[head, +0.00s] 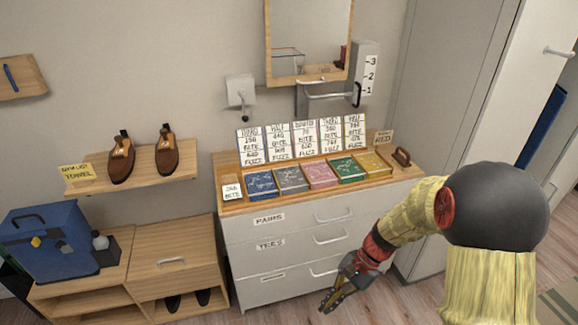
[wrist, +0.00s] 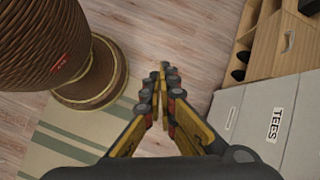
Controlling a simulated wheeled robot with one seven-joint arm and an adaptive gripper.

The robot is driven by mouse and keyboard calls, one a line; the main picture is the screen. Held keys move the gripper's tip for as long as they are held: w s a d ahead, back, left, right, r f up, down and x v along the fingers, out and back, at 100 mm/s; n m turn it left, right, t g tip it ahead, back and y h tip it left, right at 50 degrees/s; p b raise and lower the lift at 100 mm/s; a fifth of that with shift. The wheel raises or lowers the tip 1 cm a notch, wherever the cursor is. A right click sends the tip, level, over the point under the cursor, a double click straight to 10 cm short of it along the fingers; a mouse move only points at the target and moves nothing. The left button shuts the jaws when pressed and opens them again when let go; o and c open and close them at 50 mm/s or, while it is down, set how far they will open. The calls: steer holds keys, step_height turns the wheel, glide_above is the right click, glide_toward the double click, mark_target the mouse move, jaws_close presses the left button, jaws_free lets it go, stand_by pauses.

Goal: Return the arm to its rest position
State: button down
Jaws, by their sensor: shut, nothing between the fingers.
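My gripper (head: 337,297) hangs at the end of my yellow-sleeved arm, in front of the white dresser's lower drawers in the head view. In the wrist view my gripper (wrist: 160,82) points down toward the wooden floor, its fingers together and nothing between them.
Colored packets, price cards and a brush (head: 401,157) sit on the dresser top. A low wooden cabinet (head: 172,262) and a blue box (head: 50,240) stand left. A tall cabinet (head: 450,100) is right. The wrist view shows a striped rug (wrist: 75,135) and open floor.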

steer(key=s+d+r+n+t+h, duration=0.2)
steer(key=s+r+n+t, duration=0.1)
steer(key=r, duration=0.5)
steer(key=s+d+r+n+t+h, duration=0.2)
steer(key=s+r, duration=0.4)
steer(key=r, duration=0.3)
steer(key=s+d+r+n+t+h, duration=0.2)
steer(key=s+d+r+n+t, duration=0.1)
steer(key=r, duration=0.6)
steer(key=shift+s+d+n+t, duration=0.4)
steer(key=shift+s+n, duration=0.4)
steer(key=shift+s, duration=0.4)
